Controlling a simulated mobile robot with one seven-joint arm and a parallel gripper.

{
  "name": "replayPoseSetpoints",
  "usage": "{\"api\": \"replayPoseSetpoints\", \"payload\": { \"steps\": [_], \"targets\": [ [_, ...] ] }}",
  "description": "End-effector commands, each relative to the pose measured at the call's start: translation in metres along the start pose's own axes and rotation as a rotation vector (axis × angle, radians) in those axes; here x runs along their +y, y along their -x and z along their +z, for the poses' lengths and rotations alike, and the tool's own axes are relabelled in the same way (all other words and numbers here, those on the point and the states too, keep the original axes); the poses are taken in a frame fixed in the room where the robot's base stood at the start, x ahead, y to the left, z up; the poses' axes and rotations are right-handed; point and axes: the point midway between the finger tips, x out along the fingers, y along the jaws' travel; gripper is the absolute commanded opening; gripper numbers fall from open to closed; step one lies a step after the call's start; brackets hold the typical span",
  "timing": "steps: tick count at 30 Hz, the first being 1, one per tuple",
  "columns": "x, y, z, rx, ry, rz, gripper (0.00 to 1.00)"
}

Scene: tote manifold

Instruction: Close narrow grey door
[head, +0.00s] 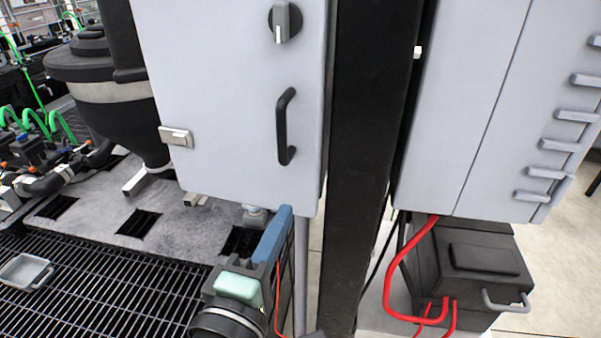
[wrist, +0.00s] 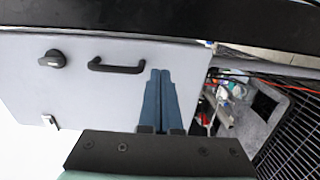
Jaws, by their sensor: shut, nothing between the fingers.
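The narrow grey door (head: 225,90) fills the upper middle of the head view, with a dark knob (head: 285,22), a black bar handle (head: 286,127) and a metal hinge-like fitting (head: 176,137) at its left edge. I cannot tell how far it stands open. In the wrist view the door (wrist: 100,95) lies sideways, with its handle (wrist: 117,66) left of my fingers. My gripper (wrist: 161,73) has its blue fingers together and empty, in front of the panel. In the head view my gripper (head: 286,210) is at the door's lower right corner. Contact with the door is unclear.
A black post (head: 370,130) stands right of the door. Further right is another grey cabinet (head: 470,100) with several bar handles, above a black box (head: 470,270) with red hoses. A dark hopper (head: 110,90) and a floor grating (head: 100,295) are at left.

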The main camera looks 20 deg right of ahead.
Motion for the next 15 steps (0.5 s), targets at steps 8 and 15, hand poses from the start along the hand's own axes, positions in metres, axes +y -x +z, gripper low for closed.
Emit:
{"api": "replayPoseSetpoints", "payload": {
  "steps": [8,15],
  "targets": [
    [0.004,-0.059,0.001,-0.002,0.001,0.0,0.0],
    [0.001,-0.084,0.0,0.0,0.0,-0.001,0.0]
  ]
}}
